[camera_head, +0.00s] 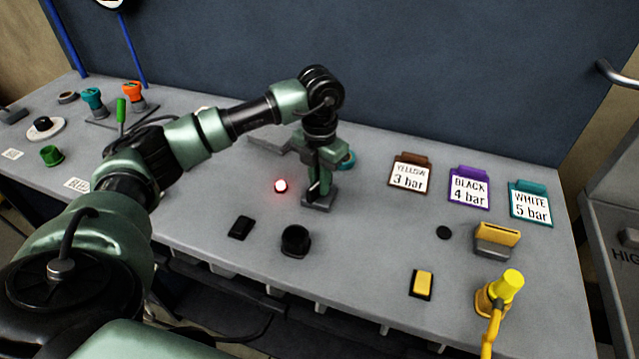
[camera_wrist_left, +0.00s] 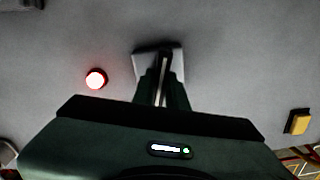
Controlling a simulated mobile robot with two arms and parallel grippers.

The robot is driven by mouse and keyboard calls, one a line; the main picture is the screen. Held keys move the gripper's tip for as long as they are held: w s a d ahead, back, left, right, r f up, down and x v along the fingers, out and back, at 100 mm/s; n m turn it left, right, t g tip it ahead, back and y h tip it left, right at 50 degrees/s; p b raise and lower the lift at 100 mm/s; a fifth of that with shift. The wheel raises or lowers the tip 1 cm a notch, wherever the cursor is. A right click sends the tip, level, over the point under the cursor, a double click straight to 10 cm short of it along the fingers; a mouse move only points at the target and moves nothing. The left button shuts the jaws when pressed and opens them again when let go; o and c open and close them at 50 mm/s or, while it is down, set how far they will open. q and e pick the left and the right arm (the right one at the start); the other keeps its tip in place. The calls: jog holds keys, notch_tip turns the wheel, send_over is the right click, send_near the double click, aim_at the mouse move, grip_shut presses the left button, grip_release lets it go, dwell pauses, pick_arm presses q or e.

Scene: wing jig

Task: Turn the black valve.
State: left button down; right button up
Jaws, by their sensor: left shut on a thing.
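My left gripper (camera_head: 320,186) reaches down from above onto the black valve, near the middle of the bench. It is shut on the valve's dark handle. The valve's pale grey square base (camera_head: 318,204) shows below the fingers. In the left wrist view the two fingers (camera_wrist_left: 161,82) close over the dark handle, and the grey base (camera_wrist_left: 139,62) shows behind them. Most of the handle is hidden by the fingers, so its turn angle cannot be told. My right gripper is not in view.
A lit red lamp (camera_head: 281,186) is left of the valve. A black knob (camera_head: 295,240) and black switch (camera_head: 240,227) sit nearer the front. Pressure cards, including "BLACK 4 bar" (camera_head: 469,188), stand right. A yellow fixture (camera_head: 496,292) rises at front right. Free bench surface lies between.

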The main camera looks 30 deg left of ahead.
pick_arm(q)
jog(key=shift+n, duration=1.7)
jog(key=c, duration=1.4)
grip_release()
jog(key=shift+c, duration=0.2)
notch_tip(320, 180, up, 8)
jog(key=shift+f+b, duration=0.1)
jog(key=shift+b, duration=0.85)
